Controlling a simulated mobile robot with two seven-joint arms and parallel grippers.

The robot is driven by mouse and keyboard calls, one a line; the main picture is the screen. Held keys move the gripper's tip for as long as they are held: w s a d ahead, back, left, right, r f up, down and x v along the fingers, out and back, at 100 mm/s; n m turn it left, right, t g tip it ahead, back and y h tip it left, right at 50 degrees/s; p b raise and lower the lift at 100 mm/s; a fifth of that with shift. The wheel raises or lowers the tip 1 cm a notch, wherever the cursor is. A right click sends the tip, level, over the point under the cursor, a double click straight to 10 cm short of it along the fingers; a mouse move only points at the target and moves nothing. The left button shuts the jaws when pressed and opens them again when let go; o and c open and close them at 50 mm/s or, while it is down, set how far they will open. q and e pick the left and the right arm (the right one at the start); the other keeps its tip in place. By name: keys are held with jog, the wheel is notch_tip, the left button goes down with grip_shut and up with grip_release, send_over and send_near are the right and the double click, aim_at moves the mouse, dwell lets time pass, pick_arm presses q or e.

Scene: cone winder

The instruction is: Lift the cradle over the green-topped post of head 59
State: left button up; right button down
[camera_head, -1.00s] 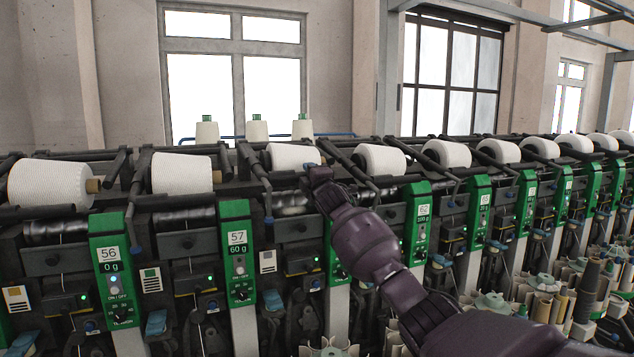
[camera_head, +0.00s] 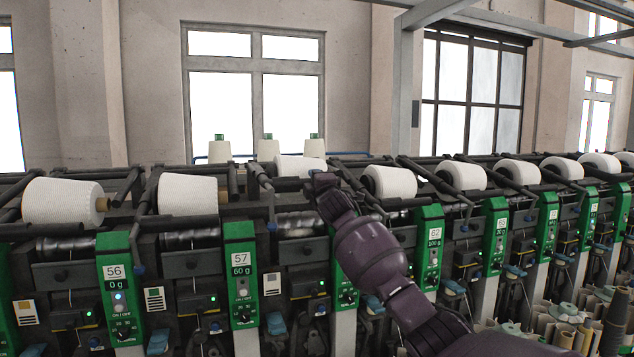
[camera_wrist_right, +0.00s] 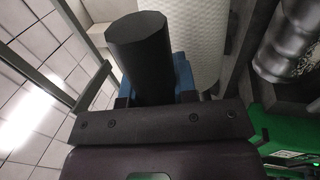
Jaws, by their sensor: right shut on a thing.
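The arm coming from the lower right is my right arm. Its gripper (camera_head: 322,184) is shut on the cradle's dark round handle (camera_wrist_right: 140,52), between blue pads in the wrist view. The cradle carries a white yarn cone (camera_head: 297,165), which stands higher than the cones on both sides. The same white cone also fills the upper middle of the wrist view (camera_wrist_right: 188,30). The green-topped post (camera_head: 346,290) below the gripper is mostly hidden by my arm, and its number cannot be read. A green surface (camera_wrist_right: 292,130) shows at lower right in the wrist view. My left gripper is not in view.
To the left are green posts 56 (camera_head: 119,285) and 57 (camera_head: 240,270) with white cones (camera_head: 188,195) above. Another green post (camera_head: 430,245) and cone (camera_head: 390,182) stand close on the right. Three small cones (camera_head: 268,150) stand behind. Above the machine is open room.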

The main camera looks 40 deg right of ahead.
jog(key=shift+f, duration=0.1)
jog(key=c, duration=0.9)
grip_release()
jog(key=shift+s, duration=0.1)
jog(key=b+v, duration=0.2)
jog(key=v, duration=0.8)
jog(key=shift+s, duration=0.35)
jog(key=shift+a, duration=0.15)
